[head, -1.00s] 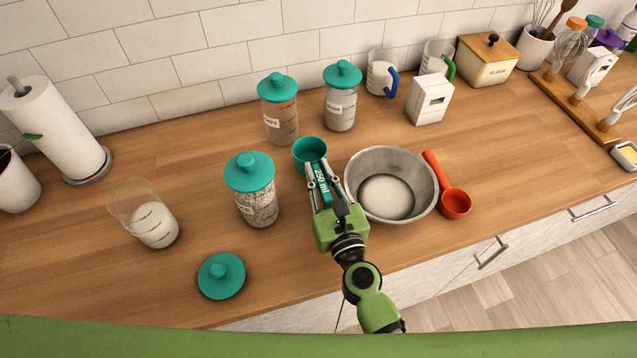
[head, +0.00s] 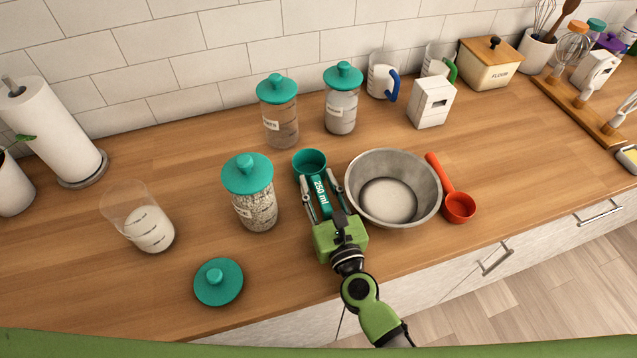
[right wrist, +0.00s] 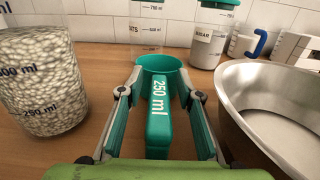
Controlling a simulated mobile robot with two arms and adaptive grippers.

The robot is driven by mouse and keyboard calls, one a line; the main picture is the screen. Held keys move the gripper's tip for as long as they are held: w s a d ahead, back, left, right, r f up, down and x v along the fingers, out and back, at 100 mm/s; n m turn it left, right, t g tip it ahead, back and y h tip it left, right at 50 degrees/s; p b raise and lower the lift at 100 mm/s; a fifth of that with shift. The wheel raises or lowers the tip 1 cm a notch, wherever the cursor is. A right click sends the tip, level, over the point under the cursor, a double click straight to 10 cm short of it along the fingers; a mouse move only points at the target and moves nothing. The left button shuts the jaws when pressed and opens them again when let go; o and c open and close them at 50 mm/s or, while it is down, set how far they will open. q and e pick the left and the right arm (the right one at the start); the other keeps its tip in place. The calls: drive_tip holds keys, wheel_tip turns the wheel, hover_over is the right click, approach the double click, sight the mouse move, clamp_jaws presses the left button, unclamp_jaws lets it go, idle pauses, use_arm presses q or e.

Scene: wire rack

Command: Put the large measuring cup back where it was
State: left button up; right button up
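The large teal measuring cup (head: 310,161), marked 250 ml, sits on the counter just left of the metal bowl. Its handle points toward me. It also shows in the right wrist view (right wrist: 158,108), bowl end away from me. My right gripper (head: 319,184) is open, with one finger on each side of the handle and visible gaps between handle and fingers in the right wrist view (right wrist: 160,96). My left gripper is not in view.
The metal bowl (head: 430,205) with white contents is close on the right, with a red scoop (head: 458,206) beyond it. A lidded jar (head: 256,208) stands close on the left. Other jars (head: 280,122) stand behind.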

sight(329, 213)
drive_tip(key=shift+r, duration=0.25)
drive_tip(key=b+v, duration=0.1)
drive_tip(key=v, duration=0.2)
drive_tip(key=b+v, duration=0.1)
drive_tip(key=v, duration=0.3)
drive_tip(key=b+v, duration=0.1)
drive_tip(key=v, duration=0.2)
drive_tip(key=shift+s+f, duration=0.25)
drive_tip(key=shift+v, duration=0.8)
drive_tip(key=shift+r, duration=0.2)
